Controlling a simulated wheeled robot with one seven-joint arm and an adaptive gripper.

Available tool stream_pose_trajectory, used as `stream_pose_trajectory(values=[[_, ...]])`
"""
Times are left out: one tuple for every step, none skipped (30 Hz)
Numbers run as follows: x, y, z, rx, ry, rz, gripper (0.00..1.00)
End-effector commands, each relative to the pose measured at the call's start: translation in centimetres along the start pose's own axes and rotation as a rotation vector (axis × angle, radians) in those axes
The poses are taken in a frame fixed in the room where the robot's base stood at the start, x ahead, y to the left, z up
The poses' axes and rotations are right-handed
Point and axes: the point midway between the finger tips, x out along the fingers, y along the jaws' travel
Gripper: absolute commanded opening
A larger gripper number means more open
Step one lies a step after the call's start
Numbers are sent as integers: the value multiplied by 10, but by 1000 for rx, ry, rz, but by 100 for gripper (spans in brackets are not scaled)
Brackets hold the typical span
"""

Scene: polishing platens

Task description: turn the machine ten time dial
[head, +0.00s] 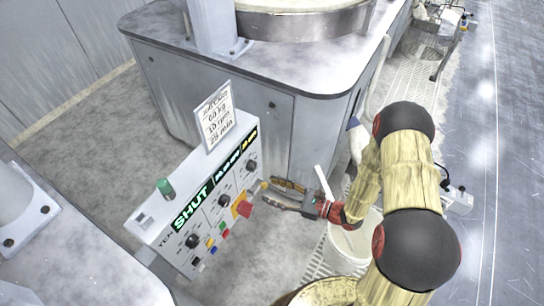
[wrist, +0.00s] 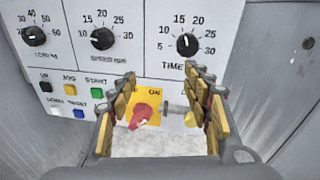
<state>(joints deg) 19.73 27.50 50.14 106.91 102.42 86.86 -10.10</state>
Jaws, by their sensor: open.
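The machine ten control panel (head: 205,215) is a white sloped box marked TEN, with SHUT in green on its display. Its time dial (head: 252,166) is the black knob at the far right end. In the wrist view the time dial (wrist: 187,44) has a scale to 30, and its white mark points roughly up, between 15 and 20. My gripper (head: 264,192) is open and empty in front of the panel's right end. In the wrist view my gripper (wrist: 160,80) has its fingertips below the dial row, the right one just under the time dial. Contact cannot be told.
The speed dial (wrist: 102,38) and load dial (wrist: 35,36) sit left of the time dial. A red switch on a yellow plate (wrist: 145,108) shows between my fingers. A written card (head: 214,115) stands on the panel. A white bucket (head: 352,242) stands below my wrist.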

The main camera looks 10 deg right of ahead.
Motion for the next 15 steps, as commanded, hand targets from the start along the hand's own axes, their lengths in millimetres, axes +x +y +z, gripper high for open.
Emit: stream_pose_trajectory(values=[[0, -16, 5, -15, -16, -48, 49], [0, -24, 8, -22, -26, -72, 49], [0, -30, 10, -29, -35, -97, 49], [0, -34, 13, -34, -43, -110, 49], [0, -36, 15, -39, -52, -119, 49], [2, -36, 17, -45, -59, -118, 49], [4, -36, 18, -49, -61, -117, 49], [6, -36, 17, -51, -60, -116, 49], [10, -36, 17, -52, -59, -114, 49], [14, -37, 18, -53, -60, -114, 49], [18, -37, 18, -53, -60, -113, 49], [24, -37, 18, -53, -60, -112, 49], [28, -37, 18, -53, -60, -112, 49], [33, -38, 18, -52, -60, -112, 49], [39, -38, 18, -52, -60, -111, 49]])
